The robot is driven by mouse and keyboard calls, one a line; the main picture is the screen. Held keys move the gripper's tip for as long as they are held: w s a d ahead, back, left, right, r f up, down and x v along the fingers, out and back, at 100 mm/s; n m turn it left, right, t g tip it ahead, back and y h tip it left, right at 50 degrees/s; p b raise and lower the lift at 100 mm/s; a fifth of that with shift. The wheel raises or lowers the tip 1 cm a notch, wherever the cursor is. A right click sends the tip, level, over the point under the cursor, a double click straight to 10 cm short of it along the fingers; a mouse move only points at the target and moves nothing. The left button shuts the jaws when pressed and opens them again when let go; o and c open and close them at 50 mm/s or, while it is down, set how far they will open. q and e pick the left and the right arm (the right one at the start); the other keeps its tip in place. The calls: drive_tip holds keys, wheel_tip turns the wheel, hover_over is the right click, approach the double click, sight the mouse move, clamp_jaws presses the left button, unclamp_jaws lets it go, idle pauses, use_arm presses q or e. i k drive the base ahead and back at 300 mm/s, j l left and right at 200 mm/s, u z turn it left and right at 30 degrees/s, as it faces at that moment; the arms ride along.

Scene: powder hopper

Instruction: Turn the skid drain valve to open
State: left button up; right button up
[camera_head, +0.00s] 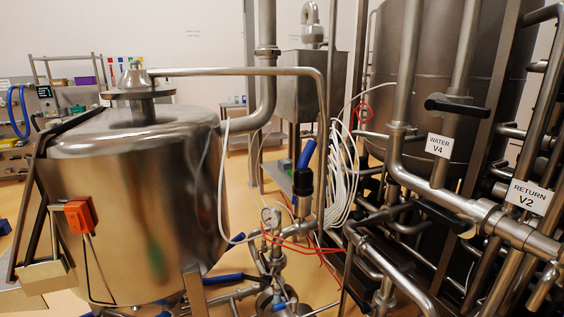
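No label for a drain valve can be read, so I cannot tell which valve is the skid drain valve. The pipe skid (440,201) fills the right side. It carries a "WATER V4" sign (439,146) and a "RETURN V2" sign (528,196). A black valve handle (456,107) lies roughly level above the V4 sign. A blue handle (306,154) stands tilted on the piping at the centre. Another blue handle (222,278) lies low, beside the steel tank. Neither of my grippers shows in the view.
A large steel tank (145,200) with an orange box (80,216) blocks the left side. White hoses (342,185) and red cables hang between tank and skid. A gauge (268,215) sits at the lower centre. Shelving (70,95) stands at the far left. Some yellow floor shows between.

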sight(364, 309)
drive_tip(key=i+z, duration=0.15)
drive_tip(key=z, duration=0.3)
drive_tip(key=i+j+z, duration=0.15)
drive_tip(key=z, duration=0.3)
